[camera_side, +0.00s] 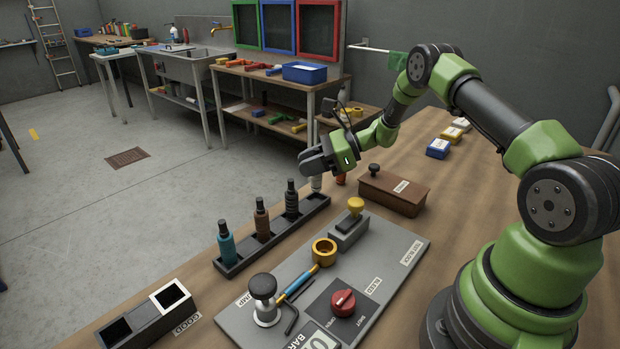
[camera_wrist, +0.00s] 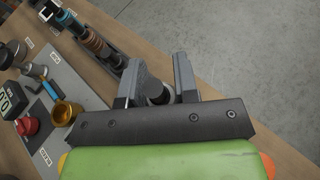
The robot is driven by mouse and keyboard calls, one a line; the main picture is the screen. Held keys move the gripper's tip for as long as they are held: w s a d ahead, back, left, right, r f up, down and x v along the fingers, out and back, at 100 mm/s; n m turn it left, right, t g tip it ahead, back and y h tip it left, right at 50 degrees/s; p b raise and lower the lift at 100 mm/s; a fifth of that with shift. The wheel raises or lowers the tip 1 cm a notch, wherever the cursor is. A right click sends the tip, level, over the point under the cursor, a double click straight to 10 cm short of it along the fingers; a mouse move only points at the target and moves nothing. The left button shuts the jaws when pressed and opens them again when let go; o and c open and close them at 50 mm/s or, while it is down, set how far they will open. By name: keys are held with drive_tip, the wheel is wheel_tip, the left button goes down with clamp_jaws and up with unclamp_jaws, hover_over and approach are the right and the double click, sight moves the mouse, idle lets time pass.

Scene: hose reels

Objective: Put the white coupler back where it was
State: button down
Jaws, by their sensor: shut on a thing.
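My gripper (camera_side: 318,168) is over the far end of a long black rack (camera_side: 262,254). It is shut on the white coupler (camera_side: 316,184), whose pale lower part shows just below the fingers. I cannot tell whether it is seated in the rack or just above it. In the wrist view a dark grey part of the coupler (camera_wrist: 158,93) shows between the fingers (camera_wrist: 161,72); the rest is hidden. A teal coupler (camera_side: 226,244), a brown one (camera_side: 262,221) and a black ribbed one (camera_side: 292,199) stand upright in the rack, nearer the camera.
A brown box with a black knob (camera_side: 394,191) and an orange thing (camera_side: 340,178) are beside my gripper. A grey panel (camera_side: 402,243) carries a pump, a brass ring (camera_side: 324,251) and a red knob (camera_side: 343,302). A two-well tray (camera_side: 146,318) is at the front left.

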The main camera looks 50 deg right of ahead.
drive_tip(key=shift+f, duration=1.7)
drive_tip(key=shift+f, duration=0.1)
drive_tip(key=c, duration=0.9)
unclamp_jaws()
drive_tip(key=shift+o, duration=0.2)
